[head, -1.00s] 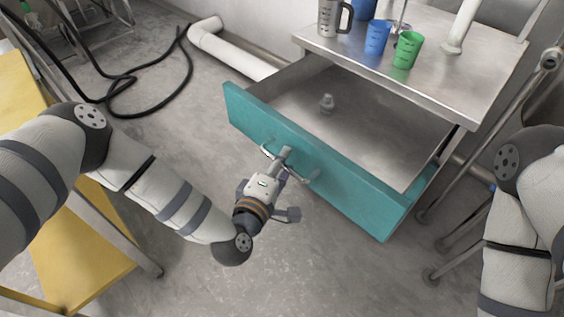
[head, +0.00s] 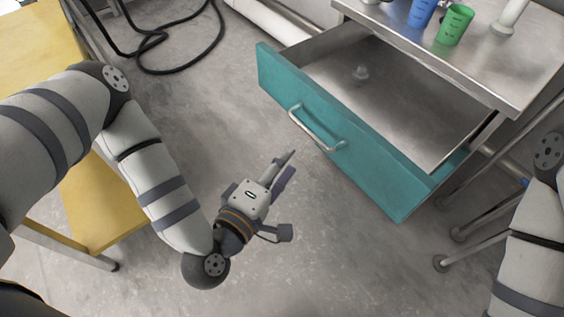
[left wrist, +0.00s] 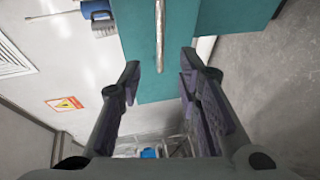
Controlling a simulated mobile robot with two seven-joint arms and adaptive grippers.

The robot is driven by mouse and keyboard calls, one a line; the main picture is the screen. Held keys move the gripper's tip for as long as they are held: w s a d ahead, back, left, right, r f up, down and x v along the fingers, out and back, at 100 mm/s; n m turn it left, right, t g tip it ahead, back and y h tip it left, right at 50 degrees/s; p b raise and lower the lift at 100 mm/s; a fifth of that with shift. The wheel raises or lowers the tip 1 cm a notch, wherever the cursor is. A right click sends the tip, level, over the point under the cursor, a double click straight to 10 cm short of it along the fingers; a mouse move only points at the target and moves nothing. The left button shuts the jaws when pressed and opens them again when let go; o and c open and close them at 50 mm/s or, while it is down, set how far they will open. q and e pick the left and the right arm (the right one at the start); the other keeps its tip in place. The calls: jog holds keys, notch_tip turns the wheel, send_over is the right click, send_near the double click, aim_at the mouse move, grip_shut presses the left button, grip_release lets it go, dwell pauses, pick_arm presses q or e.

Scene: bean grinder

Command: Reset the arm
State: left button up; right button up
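My left gripper (head: 288,163) is in front of the teal drawer (head: 370,160), below and left of its silver handle (head: 316,133), and apart from it. In the left wrist view my left gripper (left wrist: 160,66) has its two fingers spread with nothing between them. The handle (left wrist: 160,35) shows beyond the fingertips there, against the teal front. My right gripper is not in view; only part of my right arm shows at the right edge.
A metal table (head: 480,65) above the drawer bears a blue cup (head: 421,12) and a green cup (head: 455,25). A yellow table (head: 95,205) stands at the left near my left arm. A black hose lies at the back; the floor in front is clear.

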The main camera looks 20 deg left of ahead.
pick_arm(q)
jog(key=s+f+m+g+h+p, duration=0.1)
jog(key=s+f+m+g, duration=0.4)
jog(key=s, duration=0.3)
jog(key=s+f+m+g+p, duration=0.1)
jog(key=s+f+m+g, duration=0.35)
jog(key=s, duration=0.25)
jog(key=s+a+m+g+y, duration=0.4)
jog(key=s+a+g, duration=0.4)
jog(key=s+a, duration=0.4)
jog(key=s, duration=0.4)
jog(key=shift+a+f+y, duration=0.3)
jog(key=shift+a+f, duration=0.05)
jog(key=shift+f, duration=0.05)
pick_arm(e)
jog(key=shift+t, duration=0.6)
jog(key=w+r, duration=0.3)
